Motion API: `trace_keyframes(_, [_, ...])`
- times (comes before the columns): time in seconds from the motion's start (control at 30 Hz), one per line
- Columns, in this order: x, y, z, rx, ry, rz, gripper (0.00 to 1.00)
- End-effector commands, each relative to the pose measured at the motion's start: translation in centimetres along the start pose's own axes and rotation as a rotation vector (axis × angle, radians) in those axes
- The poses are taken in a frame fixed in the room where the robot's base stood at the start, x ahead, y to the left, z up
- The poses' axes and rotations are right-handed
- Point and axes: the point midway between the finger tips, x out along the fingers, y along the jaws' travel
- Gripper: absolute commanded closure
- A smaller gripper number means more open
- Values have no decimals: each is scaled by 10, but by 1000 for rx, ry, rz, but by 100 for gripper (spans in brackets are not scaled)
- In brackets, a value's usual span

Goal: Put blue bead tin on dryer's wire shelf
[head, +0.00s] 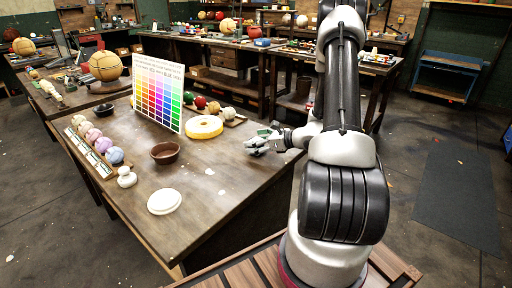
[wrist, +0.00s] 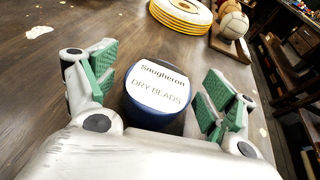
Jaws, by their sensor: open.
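The blue bead tin (wrist: 158,92) stands on the wooden table between my gripper's fingers in the wrist view. Its white lid label reads "DRY BEADS", and its blue side shows around the label. My gripper (wrist: 160,70) is open, with green-padded fingers on both sides of the tin and a gap on each side. In the head view my gripper (head: 262,141) is low over the table's right part; I cannot make out the tin there. I cannot identify a dryer or its wire shelf for certain in either view.
A round yellow stack (head: 204,127) and a rack of balls (head: 215,107) lie beyond my gripper. A colour chart (head: 158,90), brown bowl (head: 165,153), white disc (head: 164,201) and ball rack (head: 95,145) are to the left. Bare tabletop lies between.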

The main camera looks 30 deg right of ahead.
Motion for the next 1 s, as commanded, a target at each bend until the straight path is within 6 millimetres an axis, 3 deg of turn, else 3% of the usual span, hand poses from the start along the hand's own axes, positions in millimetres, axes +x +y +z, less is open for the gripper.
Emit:
trace_keyframes(0.17, [0, 0, 0, 0, 0, 0, 15])
trace_keyframes(0.47, [0, 0, 0, 0, 0, 0, 68])
trace_keyframes(0.77, [-1, 0, 2, -1, -1, -1, 73])
trace_keyframes(1.0, [-10, 0, 29, -5, -3, -2, 73])
